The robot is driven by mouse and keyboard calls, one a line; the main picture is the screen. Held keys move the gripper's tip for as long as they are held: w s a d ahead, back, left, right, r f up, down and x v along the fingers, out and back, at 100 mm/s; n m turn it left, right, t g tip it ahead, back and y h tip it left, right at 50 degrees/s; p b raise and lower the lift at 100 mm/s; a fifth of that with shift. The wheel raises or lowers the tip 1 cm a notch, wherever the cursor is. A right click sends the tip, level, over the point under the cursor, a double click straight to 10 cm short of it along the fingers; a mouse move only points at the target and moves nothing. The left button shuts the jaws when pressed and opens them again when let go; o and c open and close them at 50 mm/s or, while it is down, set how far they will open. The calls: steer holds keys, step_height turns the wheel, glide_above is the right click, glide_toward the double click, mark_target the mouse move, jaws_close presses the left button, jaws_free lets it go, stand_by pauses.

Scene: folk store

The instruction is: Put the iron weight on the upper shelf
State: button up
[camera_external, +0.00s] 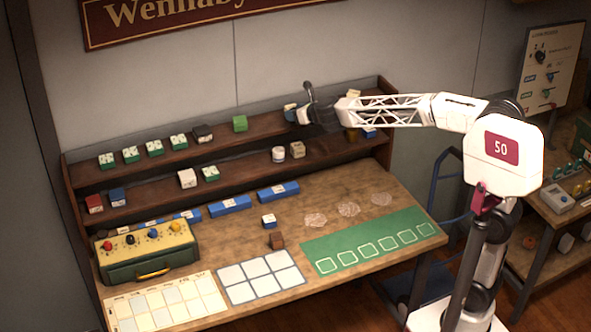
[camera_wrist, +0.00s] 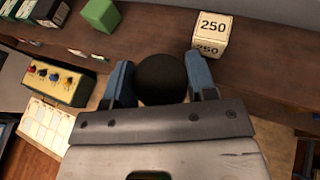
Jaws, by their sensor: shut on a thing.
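A dark, round-topped thing (camera_wrist: 160,78), which looks like the iron weight, is between the two blue-grey fingers of my gripper (camera_wrist: 160,82) in the wrist view. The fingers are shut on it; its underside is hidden. In the external view my gripper (camera_external: 308,114) is at the right part of the upper shelf (camera_external: 268,128), and the weight cannot be made out clearly there. The brown shelf board (camera_wrist: 150,35) lies ahead of the held weight in the wrist view. I cannot tell whether the weight touches the board.
A cream block marked 250 (camera_wrist: 209,37) stands on the shelf ahead and right of the weight. A green block (camera_wrist: 100,15) stands to the left, with bare board between them. The lower shelf holds several small boxes, including a brownish one (camera_external: 297,150). A yellow-topped box (camera_external: 148,240) stands on the bench.

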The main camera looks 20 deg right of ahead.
steer(key=shift+w+a+f, duration=0.2)
steer(key=shift+w+a, duration=0.75)
steer(key=shift+w, duration=0.85)
steer(key=shift+w+a+f, duration=0.15)
steer(key=shift+w+a, duration=0.75)
steer(key=shift+w, duration=0.9)
steer(key=shift+w+a+f, duration=0.2)
steer(key=shift+w+a, duration=0.75)
steer(key=shift+w, duration=0.85)
steer(key=shift+f, duration=0.15)
steer(key=shift+f, duration=1.55)
steer(key=shift+f, duration=0.15)
steer(key=o, duration=1.4)
steer(key=shift+f, duration=0.15)
steer(key=shift+c, duration=0.2)
steer(key=shift+r, duration=0.2)
steer(key=v, duration=1.2)
steer(key=shift+a+r, duration=0.1)
